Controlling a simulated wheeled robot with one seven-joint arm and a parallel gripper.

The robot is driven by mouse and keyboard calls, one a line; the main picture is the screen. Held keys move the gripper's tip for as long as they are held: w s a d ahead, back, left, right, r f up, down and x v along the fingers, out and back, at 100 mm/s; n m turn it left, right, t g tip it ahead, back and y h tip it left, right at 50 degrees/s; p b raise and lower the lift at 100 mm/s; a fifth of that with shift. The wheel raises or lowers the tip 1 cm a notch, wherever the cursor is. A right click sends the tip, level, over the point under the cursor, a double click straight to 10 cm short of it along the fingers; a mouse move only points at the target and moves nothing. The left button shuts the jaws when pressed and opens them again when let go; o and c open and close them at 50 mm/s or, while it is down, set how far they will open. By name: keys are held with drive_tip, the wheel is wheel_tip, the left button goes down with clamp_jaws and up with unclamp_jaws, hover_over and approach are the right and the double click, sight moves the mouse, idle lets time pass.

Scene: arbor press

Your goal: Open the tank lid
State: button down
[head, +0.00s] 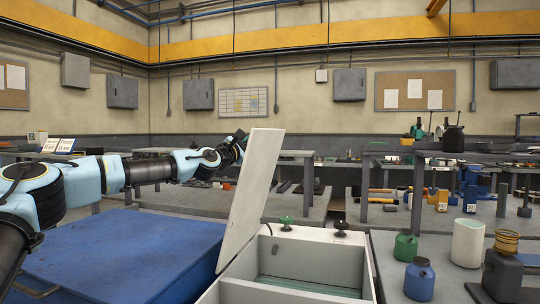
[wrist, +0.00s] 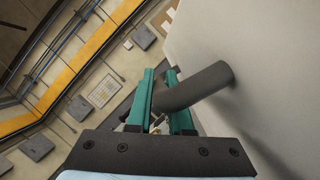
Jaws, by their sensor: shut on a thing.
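The tank (head: 312,255) is a pale box at the bottom centre of the head view, with its inside exposed. Its off-white lid (head: 250,195) stands steeply raised along the tank's left side, its top leaning a little to the right. In the wrist view the lid (wrist: 250,40) fills the right side, with a dark round bar handle (wrist: 210,83) sticking out. My gripper (wrist: 160,85) has its green fingers on both sides of this handle, shut on it. In the head view my gripper (head: 239,145) is at the lid's upper left edge, its tips hidden behind the lid.
A blue-topped surface (head: 120,255) lies left of the tank, under my arm. A green knob (head: 286,222) and a dark knob (head: 341,228) are at the tank's back rim. A green bottle (head: 405,246), a blue bottle (head: 419,280) and a white cylinder (head: 467,243) stand at right.

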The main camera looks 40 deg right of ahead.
drive_tip(key=shift+w+a+r+n, duration=0.1)
drive_tip(key=shift+w+a+n, duration=0.2)
drive_tip(key=shift+w, duration=0.25)
drive_tip(key=shift+w+a+n, duration=0.2)
drive_tip(key=shift+w+a, duration=0.15)
drive_tip(key=shift+w, duration=0.15)
drive_tip(key=c, duration=0.8)
unclamp_jaws()
drive_tip(key=shift+c, duration=0.2)
drive_tip(key=b+v, duration=0.4)
drive_tip(key=v, duration=0.6)
drive_tip(key=shift+s+a+f, duration=0.25)
drive_tip(key=shift+a+f, duration=0.05)
